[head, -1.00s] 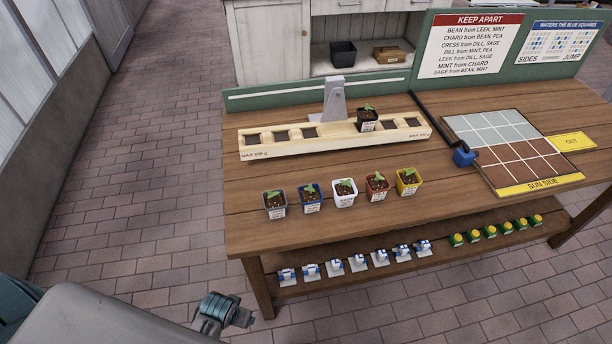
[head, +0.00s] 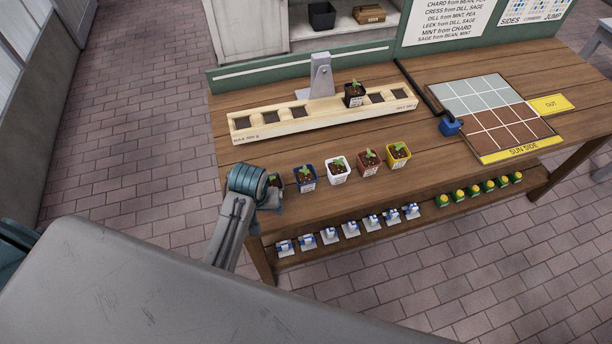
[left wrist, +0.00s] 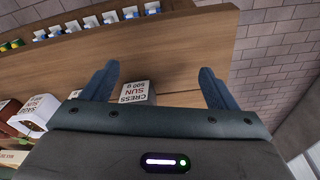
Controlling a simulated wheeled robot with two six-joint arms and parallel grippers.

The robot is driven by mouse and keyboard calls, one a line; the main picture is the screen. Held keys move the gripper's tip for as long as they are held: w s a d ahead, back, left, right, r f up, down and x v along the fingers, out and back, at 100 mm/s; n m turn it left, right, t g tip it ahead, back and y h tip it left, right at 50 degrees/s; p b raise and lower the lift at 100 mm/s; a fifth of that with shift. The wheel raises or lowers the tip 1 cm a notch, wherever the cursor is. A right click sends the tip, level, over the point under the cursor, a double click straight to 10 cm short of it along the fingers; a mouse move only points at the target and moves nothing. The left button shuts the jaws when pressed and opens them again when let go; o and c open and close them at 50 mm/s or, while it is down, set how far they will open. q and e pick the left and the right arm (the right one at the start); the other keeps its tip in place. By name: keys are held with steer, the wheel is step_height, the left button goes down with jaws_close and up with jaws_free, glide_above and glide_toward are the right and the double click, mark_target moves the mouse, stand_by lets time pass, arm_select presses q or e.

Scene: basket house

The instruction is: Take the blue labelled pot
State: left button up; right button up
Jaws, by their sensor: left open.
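The blue pot (head: 305,183), with a white label and a seedling in dark soil, stands second from the left in a row on the bench. My left gripper (head: 275,200) is at the bench's front edge, just left of it, and partly hides the dark grey pot (head: 278,182) at the row's left end. In the left wrist view my left gripper (left wrist: 158,75) is open and empty. A labelled pot (left wrist: 134,93), reading CRESS and SUN, shows beyond the gripper body between the fingers; its colour is unclear. My right gripper is not in view.
The white (head: 338,176), red (head: 369,167) and yellow (head: 398,159) pots continue the row. Behind is a wooden balance beam (head: 270,124) with a black pot (head: 354,97) on it. A planting grid (head: 500,115) lies right. Blue-and-white items (head: 330,236) stand on the lower shelf.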

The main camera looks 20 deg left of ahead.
arm_select(q)
steer(key=n+g, duration=0.1)
steer(key=n, duration=0.1)
glide_toward(305, 174)
steer(key=s+a+f, duration=0.4)
steer(key=a+f, duration=0.1)
steer(key=shift+n+g+h, duration=0.4)
steer(key=shift+n, duration=0.3)
steer(key=w+d+r, duration=0.4)
steer(key=w, duration=0.1)
steer(key=shift+r+p, duration=0.3)
steer(key=shift+f, duration=0.3)
step_height(305, 174, down, 4)
steer(key=shift+f+p, duration=0.25)
steer(key=shift+p, duration=0.5)
steer(key=shift+s+f+p, duration=0.1)
steer(key=shift+f+p, duration=0.4)
steer(key=shift+f, duration=0.05)
steer(key=f+p, duration=0.1)
steer(key=f, duration=0.2)
steer(key=shift+d+f+p, duration=0.2)
steer(key=shift+f+p, duration=0.05)
steer(key=shift+p, duration=0.05)
steer(key=shift+f, duration=0.5)
steer(key=c, duration=1.2)
steer(key=shift+r, duration=0.1)
